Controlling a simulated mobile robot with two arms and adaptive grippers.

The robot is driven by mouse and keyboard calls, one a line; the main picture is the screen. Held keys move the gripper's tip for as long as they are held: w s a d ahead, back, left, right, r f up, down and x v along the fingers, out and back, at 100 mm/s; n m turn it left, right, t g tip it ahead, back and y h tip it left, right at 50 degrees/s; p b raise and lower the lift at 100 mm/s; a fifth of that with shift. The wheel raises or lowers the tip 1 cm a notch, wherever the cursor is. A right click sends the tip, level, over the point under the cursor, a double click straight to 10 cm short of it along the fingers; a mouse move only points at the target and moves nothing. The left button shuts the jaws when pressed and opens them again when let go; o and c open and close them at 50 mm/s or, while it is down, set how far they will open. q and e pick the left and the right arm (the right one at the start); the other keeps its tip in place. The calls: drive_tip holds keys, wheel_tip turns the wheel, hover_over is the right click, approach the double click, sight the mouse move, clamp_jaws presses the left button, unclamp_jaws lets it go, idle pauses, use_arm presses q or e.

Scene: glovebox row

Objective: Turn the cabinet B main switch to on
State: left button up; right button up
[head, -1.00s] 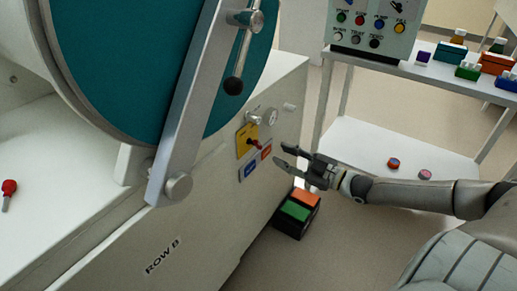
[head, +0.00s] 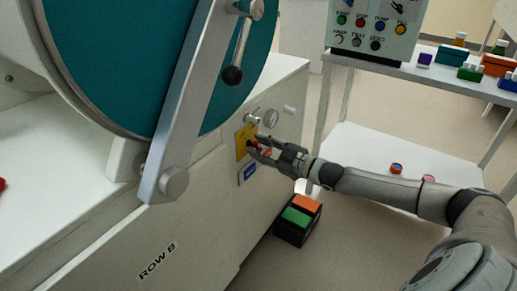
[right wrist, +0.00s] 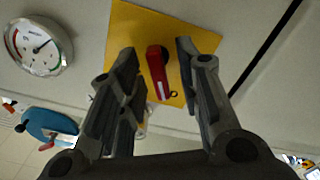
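The main switch is a yellow plate (head: 240,141) with a red handle, on the end face of the white cabinet marked ROW B (head: 215,215). My right gripper (head: 256,146) is at the switch and covers most of the handle in the head view. In the right wrist view the red handle (right wrist: 157,72) stands out from the yellow plate (right wrist: 135,22). It lies between the two open fingers of my right gripper (right wrist: 158,52), with a visible gap on each side. My left gripper is not in view.
A large teal round door (head: 140,65) with a grey bar stands left. A black box with green and orange pads (head: 298,218) is on the floor. A shelf (head: 370,150) stands right.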

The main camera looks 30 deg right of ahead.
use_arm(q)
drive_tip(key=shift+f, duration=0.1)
use_arm(e)
drive_tip(key=shift+w+a, duration=0.1)
drive_tip(key=shift+w, duration=0.2)
clamp_jaws()
